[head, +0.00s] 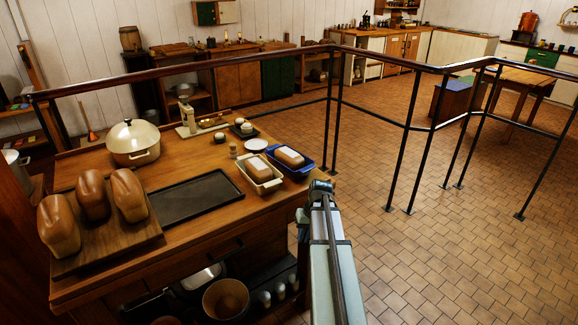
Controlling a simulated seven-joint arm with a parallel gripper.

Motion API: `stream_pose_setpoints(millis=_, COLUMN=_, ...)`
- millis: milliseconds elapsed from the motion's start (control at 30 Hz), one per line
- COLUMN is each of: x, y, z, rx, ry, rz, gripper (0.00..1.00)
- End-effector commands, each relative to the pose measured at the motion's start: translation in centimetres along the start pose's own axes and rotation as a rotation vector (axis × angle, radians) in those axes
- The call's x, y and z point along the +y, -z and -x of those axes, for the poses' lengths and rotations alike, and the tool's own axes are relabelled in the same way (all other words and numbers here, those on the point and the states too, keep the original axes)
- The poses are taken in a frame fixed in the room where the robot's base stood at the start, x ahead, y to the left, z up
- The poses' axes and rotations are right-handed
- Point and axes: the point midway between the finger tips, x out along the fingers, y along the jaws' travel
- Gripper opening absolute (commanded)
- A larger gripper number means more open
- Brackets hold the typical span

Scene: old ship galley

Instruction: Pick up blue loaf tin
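The blue loaf tin (304,171) stands upright near the right end of the wooden counter, with a pale-topped loaf (289,156) in it. A cream loaf tin (270,186) with a similar loaf stands close to its left; I cannot tell whether the two touch. My arm rises from the bottom of the head view, and its far end lies just right of and below the blue tin in the picture. No gripper fingers show, so I cannot see whether they are open or shut.
The counter (215,232) also holds a dark tray (194,197), a board (110,247) with three brown loaves, a lidded cream pot (133,143), a small white dish (256,144) and small items behind. A railing (334,110) runs behind the counter. Open tiled floor lies right.

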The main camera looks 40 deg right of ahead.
Motion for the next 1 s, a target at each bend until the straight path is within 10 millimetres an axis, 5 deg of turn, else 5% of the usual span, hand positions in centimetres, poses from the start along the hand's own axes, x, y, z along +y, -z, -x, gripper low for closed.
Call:
stream_pose_setpoints(millis=300, x=4.0, y=5.8, z=12.5, rx=0.145, ry=-0.007, rz=0.075, gripper=0.1)
stream_pose_setpoints(millis=567, x=5.9, y=9.9, z=23.0, rx=0.245, ry=-0.032, rz=0.193, gripper=0.1)
stream_pose_setpoints(millis=700, x=6.1, y=13.6, z=28.6, rx=0.282, ry=-0.034, rz=0.285, gripper=0.1)
stream_pose_setpoints(millis=1000, x=3.6, y=21.3, z=32.2, rx=0.272, ry=0.023, rz=0.439, gripper=0.1)
